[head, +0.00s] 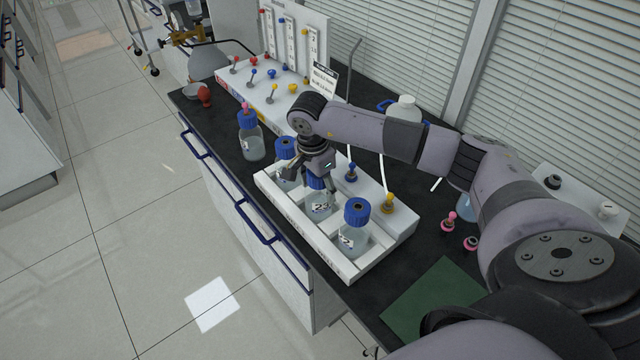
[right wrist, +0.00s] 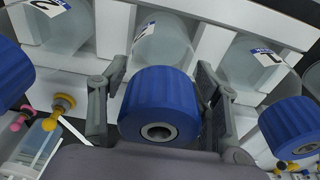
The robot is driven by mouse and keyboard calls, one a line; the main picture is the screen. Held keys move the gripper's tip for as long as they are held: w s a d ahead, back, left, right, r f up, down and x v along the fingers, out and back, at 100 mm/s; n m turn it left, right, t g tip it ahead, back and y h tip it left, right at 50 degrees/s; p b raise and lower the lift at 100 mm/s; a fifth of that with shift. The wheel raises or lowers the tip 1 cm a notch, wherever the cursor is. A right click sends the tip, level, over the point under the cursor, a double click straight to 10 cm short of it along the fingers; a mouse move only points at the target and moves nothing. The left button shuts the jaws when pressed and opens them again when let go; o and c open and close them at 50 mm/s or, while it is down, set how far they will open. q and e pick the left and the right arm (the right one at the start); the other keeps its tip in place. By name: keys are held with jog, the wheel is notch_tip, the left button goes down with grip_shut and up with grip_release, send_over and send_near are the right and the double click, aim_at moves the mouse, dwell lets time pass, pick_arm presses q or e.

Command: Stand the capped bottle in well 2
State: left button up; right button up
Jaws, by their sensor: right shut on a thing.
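The white rack (head: 268,192) on the bench holds a row of bottles with blue caps. My right gripper (head: 314,184) reaches down from above and is shut on the blue cap of the middle bottle (head: 320,207). In the right wrist view the cap (right wrist: 160,105) sits between the two fingers, with the bottle's clear body (right wrist: 163,45) beyond it. This bottle looks upright in the middle well; whether it touches the bottom is hidden. A left bottle (head: 284,180) and a right bottle (head: 352,242) stand on either side. Well numbers are too small to read. My left gripper is out of view.
A bottle with a pink plug (head: 252,147) stands on the dark bench left of the rack. Blue and yellow connectors (head: 388,203) with white tubes are behind the rack. A green mat (head: 432,303) lies at the right. A valve panel (head: 262,95) stands at the back.

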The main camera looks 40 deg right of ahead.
jog(key=shift+f, duration=0.2)
jog(key=o, duration=1.4)
jog(key=shift+o, duration=0.2)
jog(key=shift+r, duration=0.1)
jog(key=shift+r, duration=0.35)
jog(key=r+b, duration=0.1)
jog(key=r, duration=0.2)
jog(key=a+r+b, duration=0.1)
jog(key=r, duration=0.3)
jog(key=r+b, duration=0.1)
jog(key=r, duration=0.2)
jog(key=shift+a+r, duration=0.2)
jog(key=shift+r, duration=0.1)
jog(key=shift+r+b, duration=0.3)
jog(key=shift+r, duration=0.15)
